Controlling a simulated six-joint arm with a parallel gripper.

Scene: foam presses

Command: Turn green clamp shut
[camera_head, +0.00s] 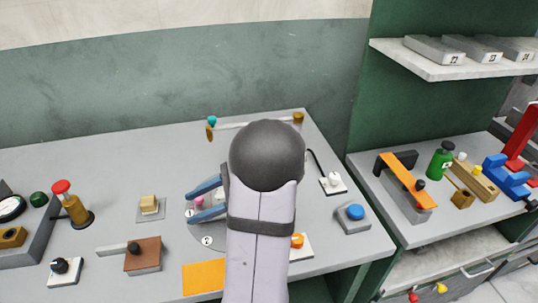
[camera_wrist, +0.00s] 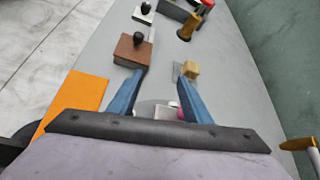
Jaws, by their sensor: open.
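No part is plainly recognisable as a green clamp. Green candidates in the head view are a dark green knob (camera_head: 38,199) beside a gauge at the far left and a teal cap (camera_head: 211,121) on a post at the back. My gripper (camera_head: 190,204) is open over a round grey plate (camera_head: 207,240) with number labels, away from both. Its blue fingers (camera_wrist: 160,76) show in the wrist view with a gap between them. A small pink piece (camera_head: 199,201) lies between the fingers in the head view. My arm hides part of the table's middle.
A brown block with a black knob (camera_head: 142,255), an orange mat (camera_head: 204,278) and a yellowish block (camera_head: 148,202) lie nearby. A red-topped post (camera_head: 72,205) stands left. A blue button (camera_head: 354,213) sits right. A side bench holds a green bottle (camera_head: 440,162).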

